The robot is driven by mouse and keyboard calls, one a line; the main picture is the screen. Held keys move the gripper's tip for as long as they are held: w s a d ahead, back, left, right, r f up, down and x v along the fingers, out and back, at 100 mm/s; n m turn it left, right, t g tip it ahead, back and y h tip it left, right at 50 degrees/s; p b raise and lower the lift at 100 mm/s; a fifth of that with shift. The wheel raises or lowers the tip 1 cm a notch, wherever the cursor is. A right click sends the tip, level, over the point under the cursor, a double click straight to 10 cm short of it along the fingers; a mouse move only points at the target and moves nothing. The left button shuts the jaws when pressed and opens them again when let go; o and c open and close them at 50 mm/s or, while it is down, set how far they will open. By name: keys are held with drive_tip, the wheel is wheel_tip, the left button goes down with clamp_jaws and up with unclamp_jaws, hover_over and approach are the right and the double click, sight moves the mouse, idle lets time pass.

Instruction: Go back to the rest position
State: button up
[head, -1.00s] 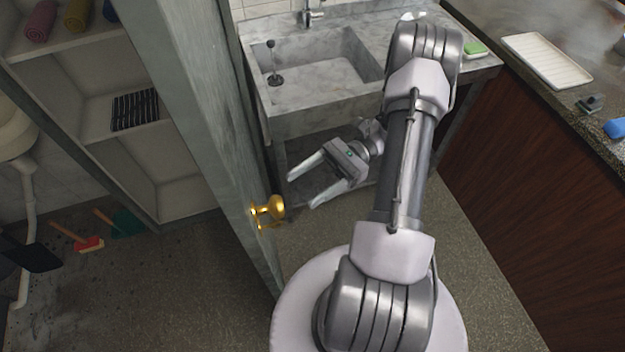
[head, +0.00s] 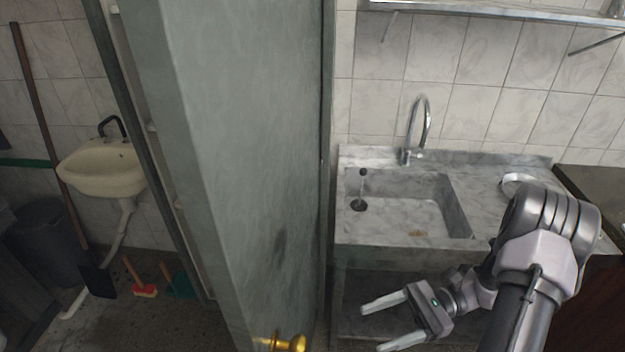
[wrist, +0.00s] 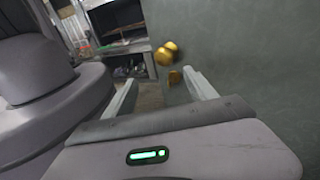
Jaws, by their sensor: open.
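My gripper (head: 382,326) is open and empty in the head view, in front of the stone sink unit and right of a grey-green door (head: 245,150). The door's brass knob (head: 290,342) is at the bottom edge of the head view, left of my gripper and apart from it. In the wrist view, my two fingers (wrist: 160,88) are spread, with nothing between them. The brass knob (wrist: 170,47) shows just beyond the fingertips, on the door face (wrist: 255,60).
The sink unit (head: 375,240) with a tap (head: 424,130) stands behind my arm. Left of the door are a small washbasin (head: 103,170), a dark bin (head: 45,235), and a red brush (head: 143,290) on the floor. A shelf (head: 500,12) runs along the wall above the sink.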

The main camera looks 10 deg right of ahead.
drive_tip(key=s+a+r+n+t+h+b, duration=0.2)
drive_tip(key=a+r+n+t+h+b, duration=0.1)
drive_tip(key=a+r+n+h+b, duration=0.1)
drive_tip(key=s+a+r+n+t+h+b, duration=0.3)
drive_tip(key=a+r+n+h+b, duration=0.2)
drive_tip(key=a+n+h, duration=0.3)
drive_tip(key=n+h, duration=0.1)
drive_tip(key=h, duration=0.2)
drive_tip(key=shift+a+r, duration=0.2)
drive_tip(key=shift+r, duration=0.2)
